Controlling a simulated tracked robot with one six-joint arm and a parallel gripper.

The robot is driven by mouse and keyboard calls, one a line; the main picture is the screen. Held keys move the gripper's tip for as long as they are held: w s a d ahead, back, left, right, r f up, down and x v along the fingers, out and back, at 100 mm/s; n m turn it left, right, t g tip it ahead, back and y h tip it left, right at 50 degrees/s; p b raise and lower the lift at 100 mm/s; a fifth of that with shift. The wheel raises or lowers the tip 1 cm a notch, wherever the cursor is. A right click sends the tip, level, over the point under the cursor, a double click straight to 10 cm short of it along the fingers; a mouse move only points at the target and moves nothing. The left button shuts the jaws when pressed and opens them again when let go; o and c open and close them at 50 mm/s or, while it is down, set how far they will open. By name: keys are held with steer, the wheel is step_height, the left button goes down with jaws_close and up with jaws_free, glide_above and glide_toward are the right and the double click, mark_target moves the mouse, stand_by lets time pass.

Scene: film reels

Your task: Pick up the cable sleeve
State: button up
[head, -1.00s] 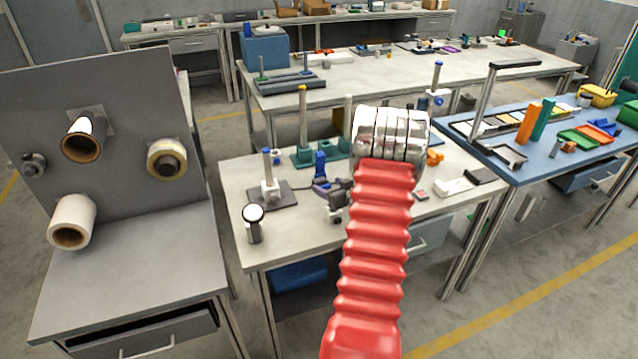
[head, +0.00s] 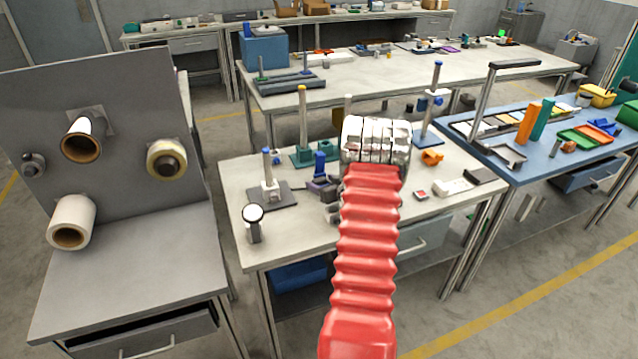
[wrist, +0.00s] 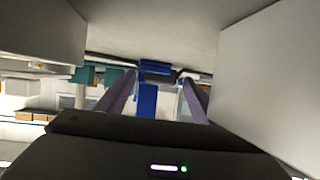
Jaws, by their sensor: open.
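No object is labelled as the cable sleeve; the small blue upright piece (head: 320,163) on the near bench may be it, but I cannot tell for sure. In the wrist view a blue piece (wrist: 147,101) stands between my two purple fingers, a little beyond or level with their tips. My gripper (head: 318,186) is open, low over the bench, just in front of the blue piece; it also shows in the wrist view (wrist: 158,86). No hold on anything shows. My red ribbed arm and metal wrist hide part of the bench.
The near bench (head: 290,245) holds a green base with a tall post (head: 303,120), a grey plate with a blue-topped post (head: 267,170), a white-topped cylinder (head: 253,222) and an orange piece (head: 432,157). A spool panel (head: 115,110) stands left. The bench's front is mostly clear.

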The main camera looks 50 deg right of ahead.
mark_target(321, 181)
steer(key=shift+c, duration=0.6)
steer(key=c, duration=1.1)
steer(key=shift+r, duration=0.2)
steer(key=shift+r, duration=0.3)
steer(key=shift+s+r, duration=0.2)
steer(key=s, duration=0.1)
steer(key=s+a, duration=0.1)
steer(key=s, duration=0.1)
steer(key=shift+s+a+r, duration=0.15)
steer(key=shift+s+a, duration=0.1)
step_height(321, 181, up, 13)
steer(key=shift+r, duration=0.2)
steer(key=shift+w, duration=0.15)
